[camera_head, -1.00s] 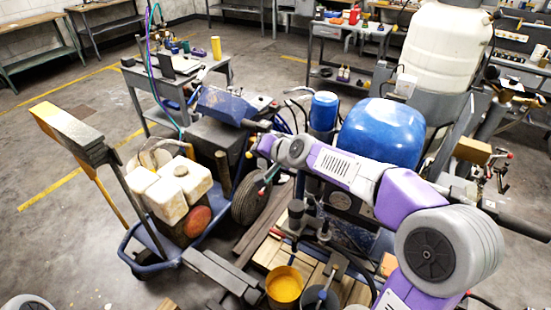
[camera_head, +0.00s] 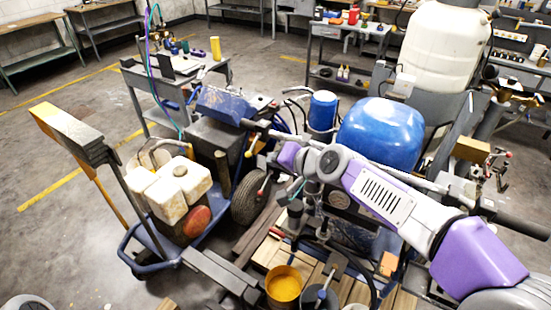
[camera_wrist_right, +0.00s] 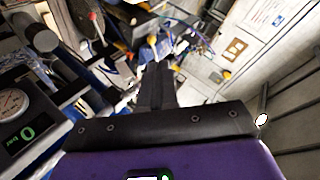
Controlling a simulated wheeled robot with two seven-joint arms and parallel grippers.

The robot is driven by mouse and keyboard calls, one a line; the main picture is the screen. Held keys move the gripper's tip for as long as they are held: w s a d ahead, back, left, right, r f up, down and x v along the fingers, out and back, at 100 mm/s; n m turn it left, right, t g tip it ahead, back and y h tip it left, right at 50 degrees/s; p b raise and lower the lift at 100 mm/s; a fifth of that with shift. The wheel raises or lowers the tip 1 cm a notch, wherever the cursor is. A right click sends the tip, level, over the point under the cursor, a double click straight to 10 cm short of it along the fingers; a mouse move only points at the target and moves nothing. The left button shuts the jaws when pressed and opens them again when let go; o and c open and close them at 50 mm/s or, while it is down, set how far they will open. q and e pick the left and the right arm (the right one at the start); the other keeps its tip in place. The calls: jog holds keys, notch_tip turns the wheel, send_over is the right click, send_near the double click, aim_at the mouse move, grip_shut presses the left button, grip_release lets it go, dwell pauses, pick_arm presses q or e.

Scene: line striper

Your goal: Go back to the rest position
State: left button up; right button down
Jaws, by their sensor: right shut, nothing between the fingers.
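My right arm comes in from the lower right of the head view and reaches over the line striper, with its purple wrist part (camera_head: 288,155) in front of the blue tank (camera_head: 382,133). The fingers there are too small and hidden to make out. In the right wrist view my right gripper (camera_wrist_right: 157,78) shows as black fingers, shut together and empty. They point away over a blurred background of machine parts, apparently touching nothing. My left gripper is out of view.
The striper's handlebar (camera_head: 515,225) and levers lie close to my right arm. A yellow paint bucket (camera_head: 284,287) stands below on wooden boards. A blue cart holds white containers (camera_head: 172,190) at left. A gauge (camera_wrist_right: 12,104) shows in the wrist view.

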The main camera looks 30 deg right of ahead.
jog(key=w+a+f+n+g, duration=0.1)
jog(key=a+f+g, duration=0.2)
jog(key=f, duration=1)
jog(key=a+f+n+g, duration=0.1)
jog(key=a+f+g, duration=0.15)
jog(key=f, duration=1.15)
jog(key=s+a+f+n+g, duration=0.1)
jog(key=s+a+f+g, duration=0.1)
jog(key=s+f, duration=0.4)
jog(key=s+a+f+n+g+y, duration=0.1)
jog(key=s+a+f, duration=0.4)
jog(key=s+f, duration=0.2)
jog(key=s+a+f+n+g, duration=0.2)
jog(key=s+f, duration=0.4)
jog(key=f, duration=0.3)
jog(key=shift+s+a+f+g+y, duration=0.3)
jog(key=shift+s+a+g+y, duration=0.1)
jog(key=shift+a, duration=0.45)
